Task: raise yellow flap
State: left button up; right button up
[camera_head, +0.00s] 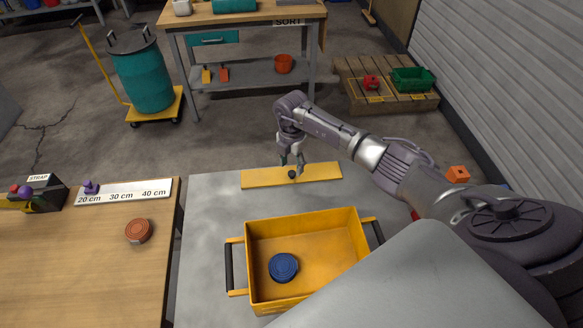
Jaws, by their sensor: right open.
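The yellow flap (262,178) is a long flat strip at the far edge of the grey table, with a small dark knob (292,174) near its middle. It appears to lie flat. My right gripper (291,164) is open, pointing down at the knob with its fingertips close to it. I cannot tell whether they touch it. My left gripper is not in view.
A yellow crate (315,225) with black side handles stands on the grey table (207,215), holding a blue round lid (284,267). The wooden table (85,265) at left bears an orange disc (139,231) and a length scale (125,191).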

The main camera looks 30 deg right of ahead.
aim_at(291, 172)
jog(key=shift+f, duration=1.4)
jog(key=shift+c, duration=0.3)
grip_shut()
